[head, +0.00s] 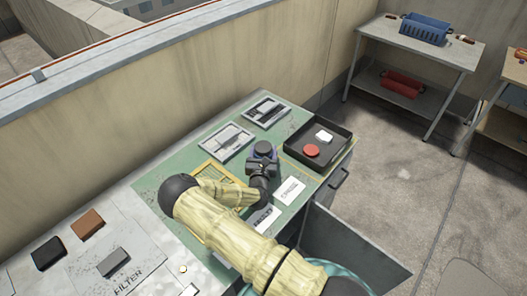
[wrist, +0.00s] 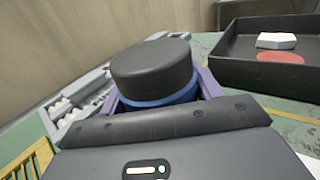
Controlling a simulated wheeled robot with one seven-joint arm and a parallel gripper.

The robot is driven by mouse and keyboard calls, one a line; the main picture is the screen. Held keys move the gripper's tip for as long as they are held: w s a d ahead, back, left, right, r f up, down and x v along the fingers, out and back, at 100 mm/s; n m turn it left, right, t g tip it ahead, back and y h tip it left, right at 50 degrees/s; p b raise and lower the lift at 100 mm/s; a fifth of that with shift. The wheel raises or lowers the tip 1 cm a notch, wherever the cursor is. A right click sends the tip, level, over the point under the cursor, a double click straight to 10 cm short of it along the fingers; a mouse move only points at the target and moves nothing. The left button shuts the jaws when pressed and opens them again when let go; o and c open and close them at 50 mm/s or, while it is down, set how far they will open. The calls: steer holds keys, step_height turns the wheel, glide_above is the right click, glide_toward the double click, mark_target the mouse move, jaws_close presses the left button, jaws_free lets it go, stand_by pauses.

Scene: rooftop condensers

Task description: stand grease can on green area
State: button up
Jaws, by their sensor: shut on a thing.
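My gripper (head: 262,166) is over the green worktop, its purple fingers on either side of a round can, which I take as the grease can (wrist: 152,70). The can has a wide black lid and a blue band below it, and looks upright. In the head view only its dark top (head: 262,148) shows. Its lower part is hidden by my gripper, so I cannot tell whether its base touches the surface. The green area (head: 166,198) is the worn green painted top of the bench, around and under the gripper.
A black tray (head: 343,148) holding a red disc (head: 311,150) and a white piece (head: 323,136) stands to the right. Two grey frames (head: 225,142) lie behind, a yellow grid (head: 222,176) to the left. White cards (head: 289,191) lie in front.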

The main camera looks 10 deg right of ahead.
steer(key=shift+f, duration=0.1)
steer(key=o, duration=1.3)
steer(key=shift+r, duration=0.2)
steer(key=b+v, duration=0.2)
steer(key=v, duration=1)
